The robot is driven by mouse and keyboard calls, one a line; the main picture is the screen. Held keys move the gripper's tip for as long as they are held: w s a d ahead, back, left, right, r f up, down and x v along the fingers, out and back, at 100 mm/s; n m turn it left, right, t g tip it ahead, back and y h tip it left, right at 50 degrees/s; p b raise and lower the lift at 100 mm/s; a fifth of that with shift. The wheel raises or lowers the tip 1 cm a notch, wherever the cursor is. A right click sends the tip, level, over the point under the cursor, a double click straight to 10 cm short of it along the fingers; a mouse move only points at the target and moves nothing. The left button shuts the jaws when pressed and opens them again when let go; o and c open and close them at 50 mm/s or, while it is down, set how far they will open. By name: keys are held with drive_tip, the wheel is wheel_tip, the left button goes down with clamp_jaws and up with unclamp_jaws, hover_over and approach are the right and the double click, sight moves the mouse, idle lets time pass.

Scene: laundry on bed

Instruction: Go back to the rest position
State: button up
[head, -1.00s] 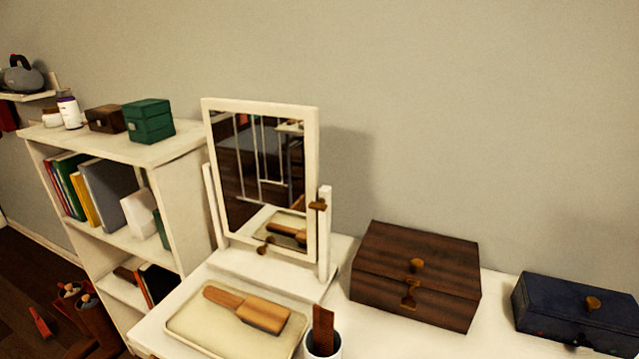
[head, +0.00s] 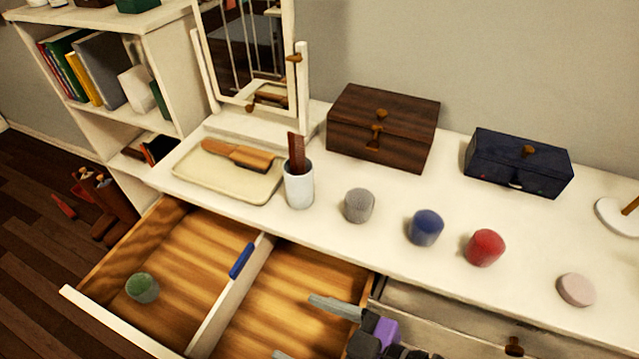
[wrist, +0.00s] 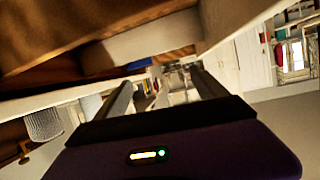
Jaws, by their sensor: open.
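My gripper (head: 312,330) shows at the bottom of the head view, its two grey fingers apart with nothing between them. It appears over the right compartment of the open wooden drawer (head: 205,290); its height above the drawer floor is hard to tell. In the wrist view my gripper (wrist: 160,85) also has its fingers spread and empty, with a drawer-like wooden surface close above them in the picture.
A green cylinder (head: 142,288) lies in the drawer's left compartment; a blue piece (head: 241,261) sits by the divider (head: 225,310). The white dresser top (head: 330,225) holds grey (head: 359,205), blue (head: 425,228) and red (head: 485,247) cylinders, a cup (head: 299,187), boxes and a mirror.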

drive_tip(key=d+r+m+t+h, duration=0.2)
drive_tip(key=d+m+t+h, duration=0.45)
drive_tip(key=d, duration=0.75)
drive_tip(key=s+d+m+h+p, duration=0.1)
drive_tip(key=s+d+m+h, duration=0.1)
drive_tip(key=s, duration=0.6)
drive_tip(key=s+d+m+t+h+p, duration=0.1)
drive_tip(key=s+d+m+h, duration=0.2)
drive_tip(key=s+d, duration=0.2)
drive_tip(key=s, duration=0.3)
drive_tip(key=shift+s+d+r+h, duration=0.3)
drive_tip(key=shift+s+r+h, duration=0.05)
drive_tip(key=shift+s+r, duration=0.05)
